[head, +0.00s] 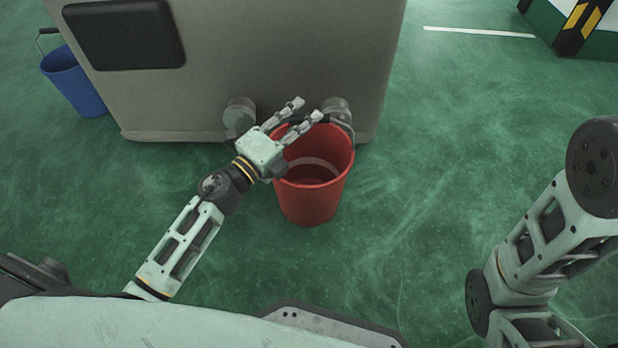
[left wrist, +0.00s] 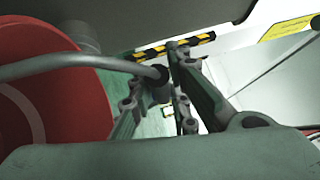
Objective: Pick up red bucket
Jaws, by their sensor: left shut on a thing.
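A red bucket (head: 310,200) stands upright, open side up, in the middle of the head view, in front of a large grey cabinet. It looks empty. My left gripper (head: 307,110) reaches over the bucket's upper left rim. In the left wrist view the bucket (left wrist: 45,100) fills the left side, and its grey handle (left wrist: 80,65) runs in between my fingers. My left gripper is shut on the handle near its dark grip. I cannot tell whether the bucket's base touches the floor. My right gripper is out of view; only my right arm shows.
The grey cabinet (head: 270,60) with a dark panel stands close behind the bucket. A blue bucket (head: 75,82) is at its left. The green floor (head: 430,150) right of the red bucket is clear. A yellow-black striped post (head: 578,22) stands at the far right.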

